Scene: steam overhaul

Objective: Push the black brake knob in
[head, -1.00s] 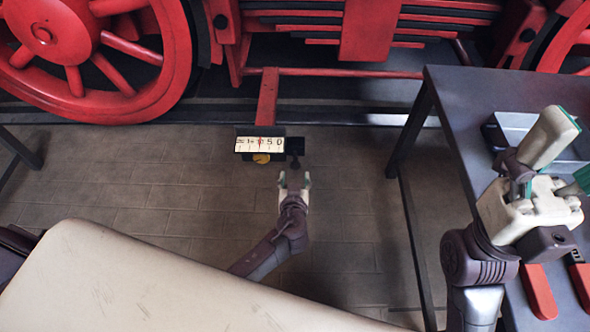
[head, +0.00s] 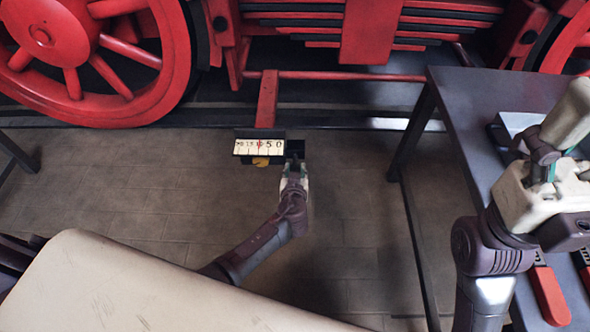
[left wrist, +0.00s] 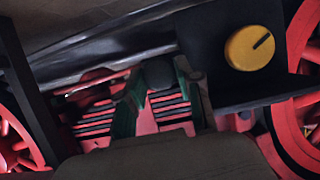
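The black brake knob (left wrist: 158,72) shows in the left wrist view as a dark round end between my left gripper's two green-padded fingertips. In the head view it is at the right end of the small panel (head: 259,147) and mostly hidden by the gripper. My left gripper (head: 294,166) is right at the knob, with one finger on each side. It also shows in the left wrist view (left wrist: 160,88). I cannot tell whether the fingers touch the knob. My right gripper (head: 578,125) is over the table at the right, fingers apart, partly cut off by the picture edge.
A yellow knob (left wrist: 250,47) with a black mark sits on the panel beside the black one. Red locomotive wheels (head: 90,55) and frame stand behind. A dark table (head: 470,110) with a tray and red-handled tools (head: 549,295) is at the right. The floor around the panel is clear.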

